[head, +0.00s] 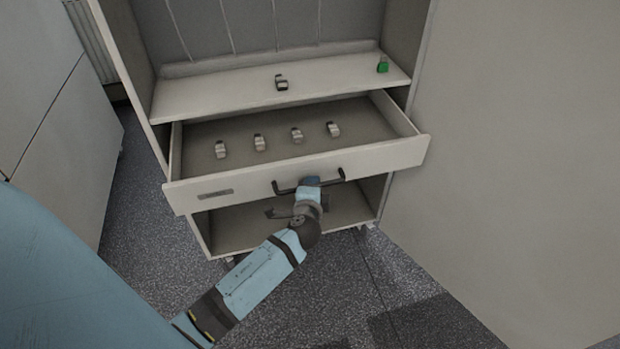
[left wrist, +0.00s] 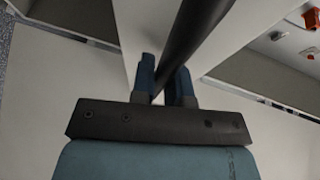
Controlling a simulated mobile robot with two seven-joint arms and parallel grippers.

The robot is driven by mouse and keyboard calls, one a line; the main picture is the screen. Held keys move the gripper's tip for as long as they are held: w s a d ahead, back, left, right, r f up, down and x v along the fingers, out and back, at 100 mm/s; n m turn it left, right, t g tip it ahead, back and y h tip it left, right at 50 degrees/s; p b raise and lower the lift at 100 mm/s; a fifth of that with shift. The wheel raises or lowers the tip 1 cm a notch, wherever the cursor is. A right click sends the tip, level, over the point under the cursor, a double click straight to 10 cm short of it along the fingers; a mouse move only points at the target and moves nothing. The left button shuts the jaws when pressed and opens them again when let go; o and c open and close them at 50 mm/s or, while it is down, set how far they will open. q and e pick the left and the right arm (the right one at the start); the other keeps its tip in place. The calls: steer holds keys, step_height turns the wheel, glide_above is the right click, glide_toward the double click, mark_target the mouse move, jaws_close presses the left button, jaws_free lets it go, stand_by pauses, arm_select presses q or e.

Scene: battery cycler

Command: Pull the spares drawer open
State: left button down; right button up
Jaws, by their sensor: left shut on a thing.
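The spares drawer (head: 370,163) is pulled out of the cabinet, and its inside shows from above. Several small grey-white parts (head: 260,142) stand in a row in it. A dark bar handle (head: 285,189) runs along its front. My left gripper (head: 311,182) is at the middle of this handle, shut on it. In the left wrist view the blue fingers (left wrist: 165,88) sit on either side of the dark handle bar (left wrist: 192,38). My right gripper is not in view.
A shelf (head: 220,95) above the drawer holds a small dark part (head: 281,83) and a green part (head: 382,65). An open lower compartment (head: 240,226) lies below the drawer. Pale panels stand at left and right. Speckled floor (head: 340,285) in front is clear.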

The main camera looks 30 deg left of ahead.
arm_select(q)
steer(key=shift+s+d, duration=0.8)
steer(key=shift+d, duration=0.15)
steer(key=c, duration=1.1)
jaws_free()
steer(key=shift+c, duration=0.2)
